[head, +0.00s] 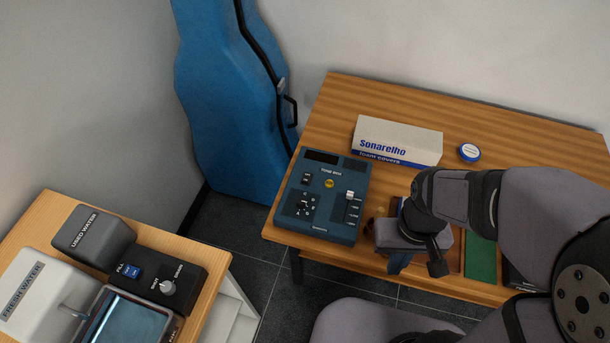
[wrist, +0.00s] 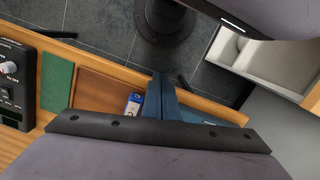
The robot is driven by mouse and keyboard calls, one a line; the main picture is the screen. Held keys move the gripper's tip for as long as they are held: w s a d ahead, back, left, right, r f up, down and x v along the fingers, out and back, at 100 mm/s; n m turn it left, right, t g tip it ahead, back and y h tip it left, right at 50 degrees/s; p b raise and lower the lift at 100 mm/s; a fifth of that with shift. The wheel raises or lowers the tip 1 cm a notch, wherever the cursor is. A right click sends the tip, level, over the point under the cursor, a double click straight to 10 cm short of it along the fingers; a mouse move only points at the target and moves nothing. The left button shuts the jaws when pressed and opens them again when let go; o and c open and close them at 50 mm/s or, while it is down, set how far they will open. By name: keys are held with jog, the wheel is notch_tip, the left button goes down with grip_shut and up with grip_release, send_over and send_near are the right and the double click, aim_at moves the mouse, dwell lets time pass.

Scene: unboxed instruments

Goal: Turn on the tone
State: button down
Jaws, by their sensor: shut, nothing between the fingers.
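The dark blue tone box (head: 322,228) lies at the left end of the wooden table in the head view. It has a dark display (head: 321,157) at the top, a small dark switch (head: 307,178) at left, a lettered dial (head: 304,206) below that, and a slider with a pale cap (head: 350,195) at right. The display shows no readable figures. My gripper (head: 398,264) is to the right of the tone box, apart from it, by the table's front edge.
A white foam covers carton (head: 398,140) and a small round tin (head: 469,152) stand behind. A green cloth (head: 481,260) and a dark device with a knob (wrist: 10,95) lie right of my gripper in the head view. A blue instrument case (head: 225,90) stands left of the table.

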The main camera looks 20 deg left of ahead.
jog(key=w+a+n, duration=0.1)
jog(key=w+a, duration=0.1)
jog(key=a, duration=0.4)
jog(key=w+a+f+n+t+b, duration=0.1)
jog(key=w+a+n, duration=0.1)
jog(key=a, duration=0.4)
jog(key=w+a+n, duration=0.2)
jog(key=w+a, duration=0.2)
jog(key=a, duration=0.3)
jog(key=shift+w+f+b, duration=0.15)
jog(key=shift+f+b, duration=0.15)
jog(key=shift+t, duration=0.7)
jog(key=w+a+r, duration=0.1)
jog(key=w+a, duration=0.2)
jog(key=w+a+r, duration=0.1)
jog(key=shift+w+a+r, duration=0.15)
jog(key=shift+a+r, duration=0.1)
jog(key=shift+r, duration=0.1)
jog(key=w+a+r+m+t, duration=0.1)
jog(key=w+a+r+m, duration=0.1)
jog(key=w+r+m, duration=0.3)
jog(key=shift+r+m, duration=0.95)
jog(key=shift+m, duration=0.45)
jog(key=shift+w+f, duration=0.1)
jog(key=shift+f, duration=0.05)
jog(key=p, duration=0.4)
send_near(306, 180)
jog(key=x, duration=0.5)
jog(key=shift+f, duration=0.6)
